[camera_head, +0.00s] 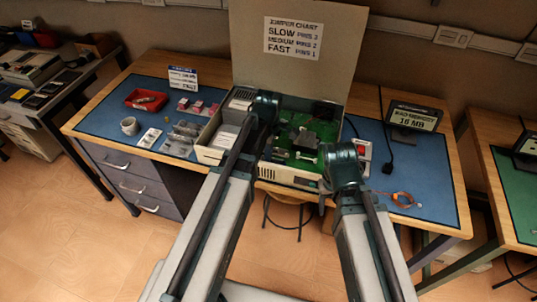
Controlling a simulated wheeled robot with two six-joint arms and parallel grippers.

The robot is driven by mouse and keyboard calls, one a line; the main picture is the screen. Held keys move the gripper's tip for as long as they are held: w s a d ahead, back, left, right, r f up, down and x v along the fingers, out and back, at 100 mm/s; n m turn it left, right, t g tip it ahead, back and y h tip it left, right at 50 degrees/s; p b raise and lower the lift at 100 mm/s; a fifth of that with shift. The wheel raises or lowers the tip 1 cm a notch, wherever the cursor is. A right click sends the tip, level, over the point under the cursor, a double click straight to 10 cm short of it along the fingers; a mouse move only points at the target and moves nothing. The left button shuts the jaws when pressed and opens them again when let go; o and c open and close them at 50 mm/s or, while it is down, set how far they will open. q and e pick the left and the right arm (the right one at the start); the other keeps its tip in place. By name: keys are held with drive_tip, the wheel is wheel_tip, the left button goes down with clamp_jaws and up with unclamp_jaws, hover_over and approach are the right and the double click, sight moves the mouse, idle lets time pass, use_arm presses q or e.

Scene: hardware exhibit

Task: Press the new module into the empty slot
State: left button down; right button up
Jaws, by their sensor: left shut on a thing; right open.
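The open computer case (292,176) stands on the blue mat, its tall lid raised behind it with a jumper chart (292,37). A green board (322,130) lies inside with a silvery block (305,139) on it. My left gripper (266,122) is at the left part of the case, over the board. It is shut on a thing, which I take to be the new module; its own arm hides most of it. My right gripper (325,180) is open at the front right edge of the case. The empty slot is too small to make out.
A switch box (361,149), a "16 MB" sign (413,117) and an orange wire coil (403,199) are at right.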

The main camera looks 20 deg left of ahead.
use_arm(q)
drive_tip(key=c, duration=0.9)
unclamp_jaws()
drive_tip(key=o, duration=0.3)
drive_tip(key=shift+r+p, duration=0.65)
drive_tip(key=shift+p, duration=0.05)
drive_tip(key=shift+r+p, duration=3)
drive_tip(key=shift+f, duration=0.1)
